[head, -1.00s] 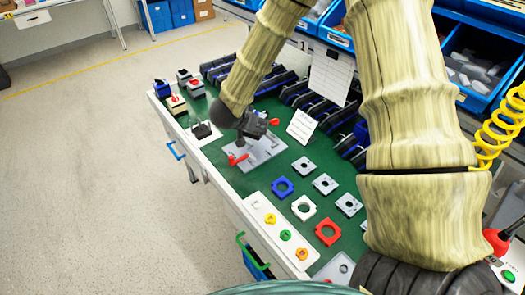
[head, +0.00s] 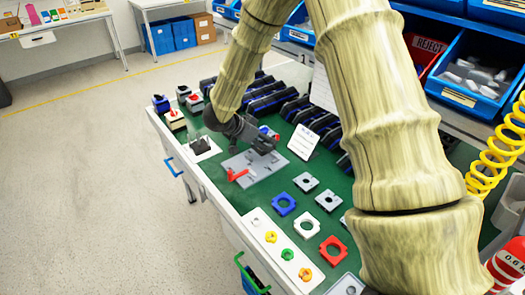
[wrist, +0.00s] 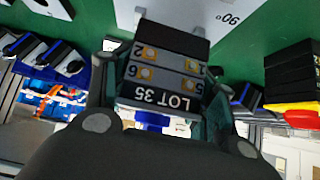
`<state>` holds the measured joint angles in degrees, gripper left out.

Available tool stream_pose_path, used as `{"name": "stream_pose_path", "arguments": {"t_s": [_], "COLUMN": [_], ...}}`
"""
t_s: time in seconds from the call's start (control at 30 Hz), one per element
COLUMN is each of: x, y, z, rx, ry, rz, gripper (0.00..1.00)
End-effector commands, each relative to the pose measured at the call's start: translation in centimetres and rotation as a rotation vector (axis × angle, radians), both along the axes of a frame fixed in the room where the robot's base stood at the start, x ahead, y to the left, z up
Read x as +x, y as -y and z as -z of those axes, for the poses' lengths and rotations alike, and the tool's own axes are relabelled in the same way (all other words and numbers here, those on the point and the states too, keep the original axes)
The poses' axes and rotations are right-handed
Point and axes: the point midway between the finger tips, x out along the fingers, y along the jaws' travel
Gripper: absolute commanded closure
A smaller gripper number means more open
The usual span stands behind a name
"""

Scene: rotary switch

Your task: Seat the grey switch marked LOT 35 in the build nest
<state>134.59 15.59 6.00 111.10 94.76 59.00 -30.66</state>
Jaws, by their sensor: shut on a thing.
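My gripper (head: 264,143) is shut on the grey switch marked LOT 35 (wrist: 158,97). In the wrist view the switch sits between both fingers, with its label, numbered terminals and a black end showing. In the head view my gripper is over the back right part of a grey fixture plate (head: 262,170), which looks like the build nest.
A white card (head: 303,142) stands right of the plate. A black piece on a white base (head: 201,147) is to the left. Blue, white and red square frames (head: 333,249) lie toward the front.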

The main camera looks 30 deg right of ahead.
Motion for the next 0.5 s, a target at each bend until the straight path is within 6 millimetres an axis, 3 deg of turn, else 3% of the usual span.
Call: {"name": "stream_pose_path", "arguments": {"t_s": [0.23,0.47,0.5], "x": [0.0,0.0,0.0], "y": [0.0,0.0,0.0], "z": [1.4,4.2,4.4], "rx": [-0.002,-0.001,-0.001], "ry": [-0.001,-0.001,0.001], "rz": [-0.001,-0.001,-0.001], "gripper": [0.73,0.73,0.78]}}
